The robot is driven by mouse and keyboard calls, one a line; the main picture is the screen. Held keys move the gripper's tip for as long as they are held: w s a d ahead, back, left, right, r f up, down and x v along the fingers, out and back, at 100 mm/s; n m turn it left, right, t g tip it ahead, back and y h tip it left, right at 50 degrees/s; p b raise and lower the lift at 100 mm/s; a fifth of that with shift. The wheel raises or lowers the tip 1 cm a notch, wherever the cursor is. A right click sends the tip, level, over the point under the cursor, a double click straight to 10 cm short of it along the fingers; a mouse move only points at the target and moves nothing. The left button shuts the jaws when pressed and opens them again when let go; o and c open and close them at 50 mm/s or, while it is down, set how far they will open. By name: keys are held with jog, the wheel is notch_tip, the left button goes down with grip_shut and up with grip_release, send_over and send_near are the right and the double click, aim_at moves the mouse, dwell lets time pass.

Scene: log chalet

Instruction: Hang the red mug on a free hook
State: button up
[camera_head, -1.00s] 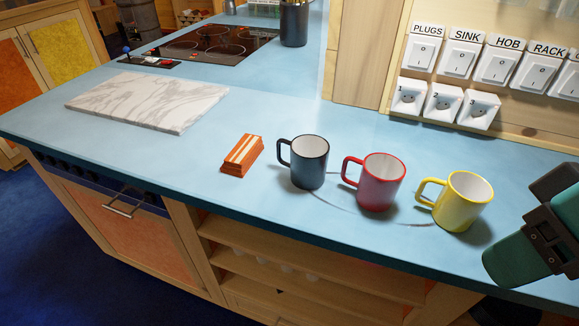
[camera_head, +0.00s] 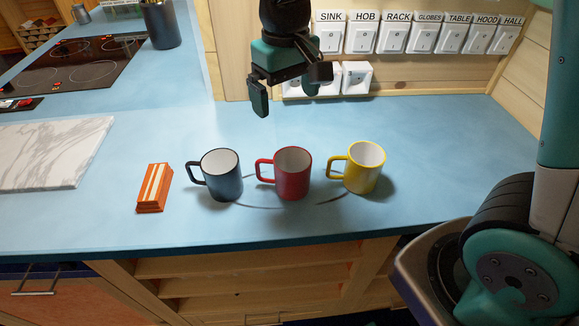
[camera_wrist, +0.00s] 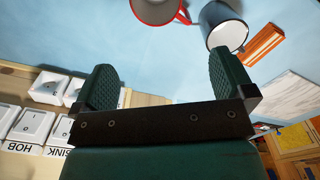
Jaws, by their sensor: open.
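The red mug (camera_head: 292,174) stands upright on the blue counter between a dark blue mug (camera_head: 221,176) and a yellow mug (camera_head: 361,168). Its handle points left in the head view. My gripper (camera_head: 284,104) is open and empty, above the counter and behind the red mug, apart from it. In the wrist view my gripper's fingers (camera_wrist: 170,85) are spread. Part of the red mug (camera_wrist: 157,10) shows at the top edge there, with the dark mug (camera_wrist: 222,28) to its right. No hook can be made out in either view.
An orange striped block (camera_head: 154,187) lies left of the mugs, and a marble board (camera_head: 50,152) is farther left. Labelled switches (camera_head: 397,36) line the back wall. A dark utensil pot (camera_head: 160,25) stands at the back left. The counter (camera_head: 440,130) right of the yellow mug is clear.

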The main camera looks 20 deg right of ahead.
jog(key=p, duration=0.1)
send_near(291, 161)
notch_tip(291, 161, down, 2)
jog(key=s+a, duration=0.2)
jog(key=shift+s+d+f+p, duration=0.15)
jog(key=shift+f+p, duration=0.15)
jog(key=shift+f, duration=0.6)
jog(key=shift+s+d+f+p, duration=0.15)
jog(key=shift+f+p, duration=0.15)
jog(key=shift+f, duration=0.55)
jog(key=shift+s+d+f+p, duration=0.15)
jog(key=shift+f+p, duration=0.15)
jog(key=shift+f, duration=0.6)
jog(key=shift+w, duration=0.15)
jog(key=c, duration=0.9)
jog(key=shift+o, duration=0.2)
